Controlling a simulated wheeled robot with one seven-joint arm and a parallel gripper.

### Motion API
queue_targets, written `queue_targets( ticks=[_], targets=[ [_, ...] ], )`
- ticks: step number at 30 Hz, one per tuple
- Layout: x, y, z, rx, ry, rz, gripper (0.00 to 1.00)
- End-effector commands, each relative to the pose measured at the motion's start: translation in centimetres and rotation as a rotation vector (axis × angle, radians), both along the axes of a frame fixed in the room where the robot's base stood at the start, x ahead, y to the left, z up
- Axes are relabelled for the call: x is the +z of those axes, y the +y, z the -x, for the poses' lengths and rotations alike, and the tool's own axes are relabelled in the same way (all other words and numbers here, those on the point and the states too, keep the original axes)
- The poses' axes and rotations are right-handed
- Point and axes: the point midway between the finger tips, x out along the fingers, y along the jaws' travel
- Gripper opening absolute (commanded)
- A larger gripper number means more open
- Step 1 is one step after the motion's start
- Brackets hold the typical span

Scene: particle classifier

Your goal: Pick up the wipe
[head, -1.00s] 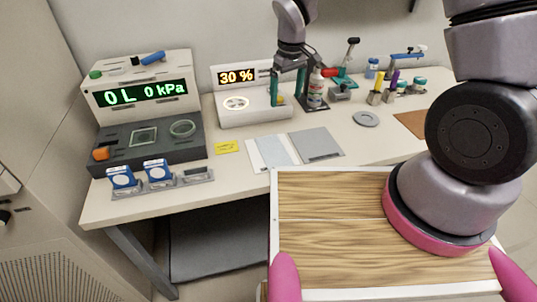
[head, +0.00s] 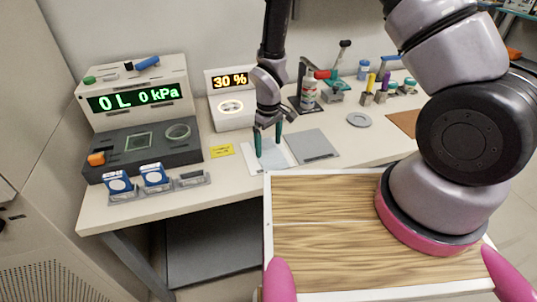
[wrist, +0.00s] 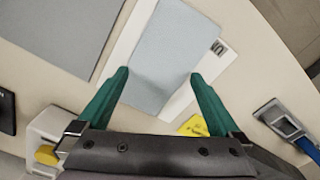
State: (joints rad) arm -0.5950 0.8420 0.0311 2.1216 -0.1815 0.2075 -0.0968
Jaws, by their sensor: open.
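The wipe (wrist: 163,62) is a flat light blue-grey sheet lying on a white card or tray on the bench. In the head view the wipe (head: 270,152) lies left of a grey sheet, partly behind my gripper. My gripper (head: 267,148) points down over the wipe with its green fingers apart. In the wrist view the fingertips of my gripper (wrist: 159,73) stand on either side of the wipe's near part. Nothing is between them except the wipe below. I cannot tell whether the fingertips touch the bench.
A grey flat sheet (head: 314,145) lies right of the wipe. A yellow label (head: 221,151) lies left, beyond it the dark instrument base (head: 150,148) and blue-white boxes (head: 154,173). A bottle (head: 309,92) and a metal ring (head: 359,119) stand farther right.

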Motion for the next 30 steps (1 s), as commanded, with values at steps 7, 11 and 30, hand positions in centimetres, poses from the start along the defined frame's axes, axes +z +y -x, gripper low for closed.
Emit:
queue_targets(
  ticks=[7,11,30],
  targets=[
    [-1.7,0.0,0.0,-0.001,0.0,0.0,1.0],
    [-1.9,0.0,0.0,-0.001,0.0,0.0,1.0],
    [-1.9,0.0,0.1,0.0,0.003,0.001,0.16]
  ],
)
